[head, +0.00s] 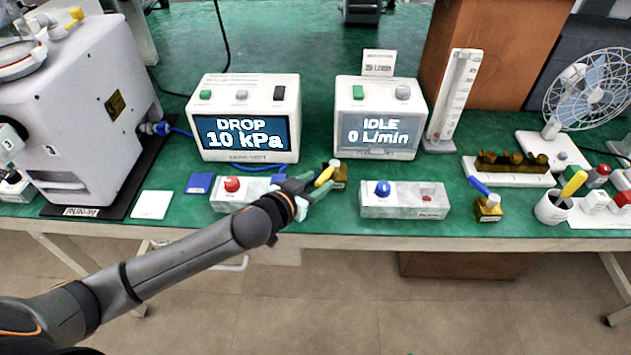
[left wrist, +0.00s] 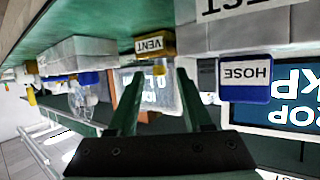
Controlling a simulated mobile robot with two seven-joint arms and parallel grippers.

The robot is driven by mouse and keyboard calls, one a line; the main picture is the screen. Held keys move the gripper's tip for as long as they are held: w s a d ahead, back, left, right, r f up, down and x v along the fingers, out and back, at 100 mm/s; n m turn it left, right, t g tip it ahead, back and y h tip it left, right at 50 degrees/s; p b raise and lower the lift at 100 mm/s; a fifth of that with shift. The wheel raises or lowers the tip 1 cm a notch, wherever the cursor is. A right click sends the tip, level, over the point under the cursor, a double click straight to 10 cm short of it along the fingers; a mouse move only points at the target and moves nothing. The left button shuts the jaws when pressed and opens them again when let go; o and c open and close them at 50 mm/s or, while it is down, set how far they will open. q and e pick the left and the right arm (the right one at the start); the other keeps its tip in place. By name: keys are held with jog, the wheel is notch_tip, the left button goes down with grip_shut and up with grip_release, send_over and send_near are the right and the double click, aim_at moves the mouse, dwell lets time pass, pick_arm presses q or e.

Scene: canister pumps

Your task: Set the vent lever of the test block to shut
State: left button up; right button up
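A small brass vent block (head: 339,180) with a yellow lever (head: 324,176) stands near the table's front edge, at the right end of a grey block with a red knob (head: 232,184). In the upside-down left wrist view, the brass block reads VENT (left wrist: 150,43) and the grey block (left wrist: 250,24) seems to read TEST. My left gripper (head: 313,193) is at the lever, in front of the blocks. Its two fingers (left wrist: 158,76) are apart, with the yellow lever (left wrist: 160,67) appearing between their tips. I cannot tell whether they touch it. My right gripper is out of view.
Behind stand displays reading DROP 10 kPa (head: 245,133) and IDLE 0 L/min (head: 378,131). A blue HOSE block (left wrist: 245,80) is close to my left gripper. To the right are a grey block with a blue knob (head: 404,200) and a brass block with a blue lever (head: 488,208).

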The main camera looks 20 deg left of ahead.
pick_arm(q)
grip_shut()
dwell(1.3)
